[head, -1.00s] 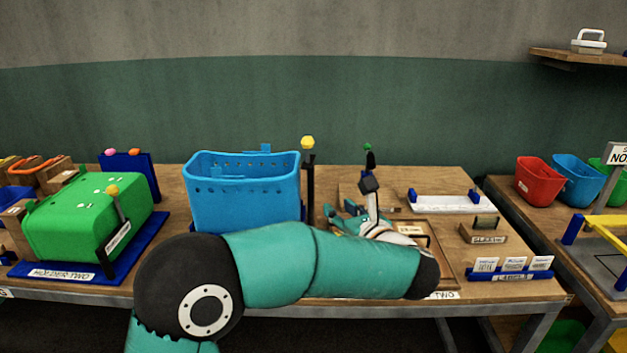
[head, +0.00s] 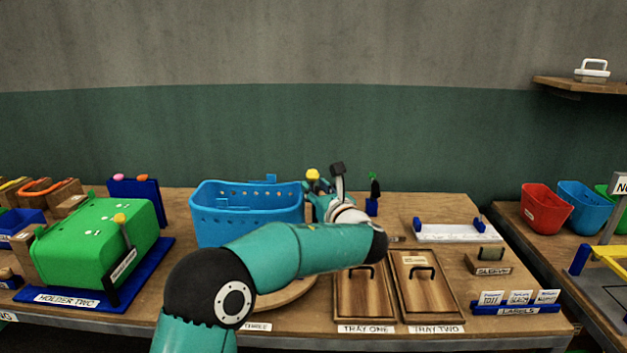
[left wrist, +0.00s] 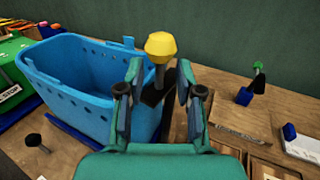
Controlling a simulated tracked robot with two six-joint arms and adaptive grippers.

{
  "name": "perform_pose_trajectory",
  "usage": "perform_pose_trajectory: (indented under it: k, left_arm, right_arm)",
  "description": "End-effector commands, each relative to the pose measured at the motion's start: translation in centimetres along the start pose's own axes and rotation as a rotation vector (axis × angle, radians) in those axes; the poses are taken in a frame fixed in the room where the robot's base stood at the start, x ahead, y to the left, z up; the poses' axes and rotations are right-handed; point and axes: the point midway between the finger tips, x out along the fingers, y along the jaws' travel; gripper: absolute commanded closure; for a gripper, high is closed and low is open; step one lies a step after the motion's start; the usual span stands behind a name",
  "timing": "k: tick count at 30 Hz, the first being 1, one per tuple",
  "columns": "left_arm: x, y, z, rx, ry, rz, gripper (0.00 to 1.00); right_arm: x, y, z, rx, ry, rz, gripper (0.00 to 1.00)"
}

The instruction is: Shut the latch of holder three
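A blue perforated basket (head: 247,212) stands beside a dark latch lever with a yellow knob (head: 313,174). In the left wrist view the yellow knob (left wrist: 160,47) tops a dark post at the basket's right side (left wrist: 85,85). My left gripper (head: 320,192) is at this lever; its fingers (left wrist: 158,95) are spread, with the lever showing between and beyond them. I cannot tell whether they touch it. My right gripper is not in view.
A green basket (head: 90,240) on holder two stands at the left. Tray one (head: 364,300) and tray two (head: 425,285) lie at the front right. A dark lever with a green tip (head: 374,190) stands behind them. A sleeve block (head: 490,262) and label rack (head: 517,308) are further right.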

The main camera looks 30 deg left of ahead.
Motion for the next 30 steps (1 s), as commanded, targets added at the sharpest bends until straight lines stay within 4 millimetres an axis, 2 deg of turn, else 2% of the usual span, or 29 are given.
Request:
perform_pose_trajectory:
  k: [1, 6, 16, 23, 30]
  left_arm:
    - [0.8, 0.0, 0.1, 0.001, 0.001, 0.002, 0.64]
    - [2.2, 0.0, 0.0, 0.001, 0.000, 0.000, 0.64]
    - [2.5, 0.0, 0.0, 0.000, 0.000, 0.000, 0.64]
    - [2.5, 0.0, 0.0, 0.000, 0.000, 0.000, 1.00]
    - [2.5, 0.1, 0.2, -0.001, -0.004, 0.000, 1.00]
  right_arm:
    - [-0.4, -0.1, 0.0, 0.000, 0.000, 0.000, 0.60]
    - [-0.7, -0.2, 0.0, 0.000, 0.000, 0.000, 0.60]
    - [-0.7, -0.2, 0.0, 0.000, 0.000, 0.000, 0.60]
    - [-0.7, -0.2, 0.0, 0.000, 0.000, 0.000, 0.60]
    - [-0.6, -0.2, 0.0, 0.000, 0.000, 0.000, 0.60]
